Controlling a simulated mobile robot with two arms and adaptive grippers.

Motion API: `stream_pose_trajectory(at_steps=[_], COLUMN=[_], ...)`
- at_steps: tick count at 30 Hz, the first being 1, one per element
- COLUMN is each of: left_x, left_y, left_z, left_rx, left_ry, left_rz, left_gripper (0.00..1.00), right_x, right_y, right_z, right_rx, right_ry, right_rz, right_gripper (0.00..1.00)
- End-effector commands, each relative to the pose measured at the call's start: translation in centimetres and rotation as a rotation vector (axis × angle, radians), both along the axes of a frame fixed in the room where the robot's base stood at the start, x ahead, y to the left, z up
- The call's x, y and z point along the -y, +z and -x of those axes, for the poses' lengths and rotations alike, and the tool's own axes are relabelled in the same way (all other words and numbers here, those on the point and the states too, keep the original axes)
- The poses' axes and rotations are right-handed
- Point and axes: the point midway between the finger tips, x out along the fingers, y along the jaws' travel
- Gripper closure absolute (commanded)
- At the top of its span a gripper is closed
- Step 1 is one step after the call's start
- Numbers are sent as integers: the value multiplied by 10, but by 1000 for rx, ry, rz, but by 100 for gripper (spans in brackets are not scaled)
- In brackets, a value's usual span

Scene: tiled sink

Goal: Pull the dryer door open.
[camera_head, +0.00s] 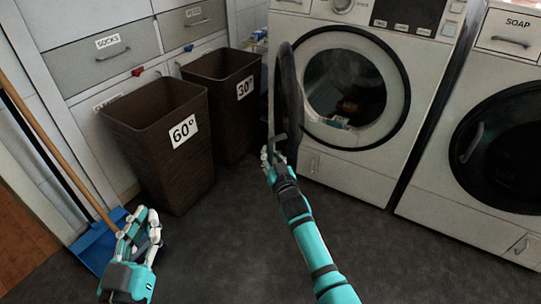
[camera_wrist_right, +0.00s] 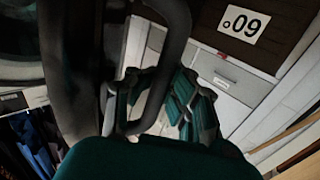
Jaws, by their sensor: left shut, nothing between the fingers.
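The middle white machine has its round door (camera_head: 287,95) swung wide open to the left, seen nearly edge-on. Its round opening (camera_head: 345,85) shows a few items inside. My right gripper (camera_head: 270,152) is at the door's lower part, by its grey handle. In the right wrist view the curved handle (camera_wrist_right: 179,55) crosses in front of the fingers of my right gripper (camera_wrist_right: 165,100); whether they are closed on it I cannot tell. My left gripper (camera_head: 142,230) is shut and empty, low at the left, apart from the door.
Two brown hampers marked 60 (camera_head: 150,150) and 30 (camera_head: 225,105) stand left of the door. A second machine (camera_head: 455,210) with a shut dark door is at the right. A broom (camera_head: 62,160) and blue dustpan (camera_head: 98,245) are at the left. The dark floor in front is clear.

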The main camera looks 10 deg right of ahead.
Motion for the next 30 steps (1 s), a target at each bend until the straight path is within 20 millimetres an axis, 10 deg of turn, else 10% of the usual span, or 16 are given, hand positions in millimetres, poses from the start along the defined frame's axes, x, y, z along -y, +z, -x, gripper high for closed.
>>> stream_pose_trajectory(at_steps=[17,30], left_x=[0,0], left_y=[0,0], left_z=[0,0], left_rx=[2,2], left_ry=[-1,0], left_rz=[1,0], left_gripper=[100,100], right_x=[-1,4], right_y=[-4,-5], right_z=[9,94], right_rx=[-5,-9], right_ry=[2,4], right_rz=[-1,-1], right_gripper=[73,73])
